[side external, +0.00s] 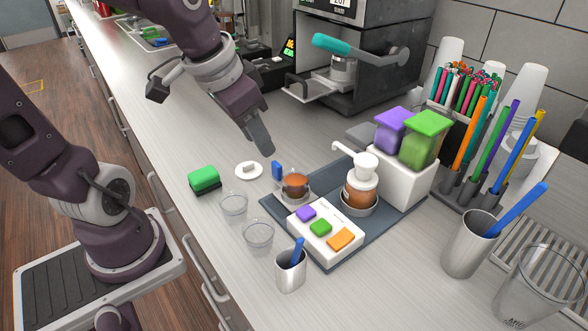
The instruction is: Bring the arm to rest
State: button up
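My gripper (260,138) hangs from my arm over the counter (150,108), pointing down and a little to the right. It is above and behind a small white disc with a knob (249,170), with a visible gap between them. I see its fingers edge-on as one dark wedge, so I cannot tell whether they are open or shut. No held object shows at the fingertips. The cup sealer (375,60) with its teal handle (331,44) stands to the right of my gripper.
A green-topped block (204,179), two clear cups (258,236) and a metal cup (291,270) stand near the front edge. A dark mat (272,205) holds an amber cup (295,185), a pump bottle (362,180) and a block tray (325,235). Straws stand at right. Counter left of my gripper is clear.

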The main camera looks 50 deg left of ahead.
jog(key=s+d+r+t, duration=0.1)
jog(key=s+d+r, duration=0.1)
jog(key=s, duration=0.8)
jog(key=shift+s+r+h, duration=0.2)
jog(key=shift+r+h, duration=0.1)
jog(key=shift+r, duration=0.4)
dwell(0.5)
